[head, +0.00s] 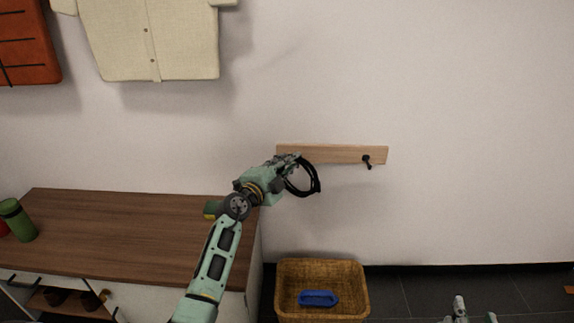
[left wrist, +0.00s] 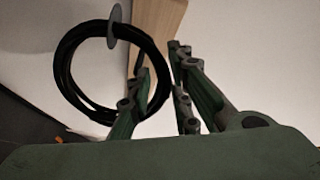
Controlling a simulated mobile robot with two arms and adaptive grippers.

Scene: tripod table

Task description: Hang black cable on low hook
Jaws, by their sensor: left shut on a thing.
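A coiled black cable (head: 316,180) hangs from my left gripper (head: 295,162), in front of the left part of a wooden wall board (head: 335,154). A dark hook (head: 367,161) projects from the board's right part, and the cable is apart from it. In the left wrist view, the cable (left wrist: 66,72) is a round loop, its right side between the fingers of my left gripper (left wrist: 160,72), which is shut on it. A grey disc (left wrist: 115,25) overlaps the coil's top; I cannot tell what it belongs to. Parts of my right gripper (head: 472,312) show at the bottom edge.
A wicker basket (head: 322,267) with a blue object (head: 318,298) stands on the floor below the board. A brown-topped cabinet (head: 110,233) is at left, bearing a green container (head: 18,222). A cream garment (head: 155,40) hangs on the wall. Wall space right of the hook is clear.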

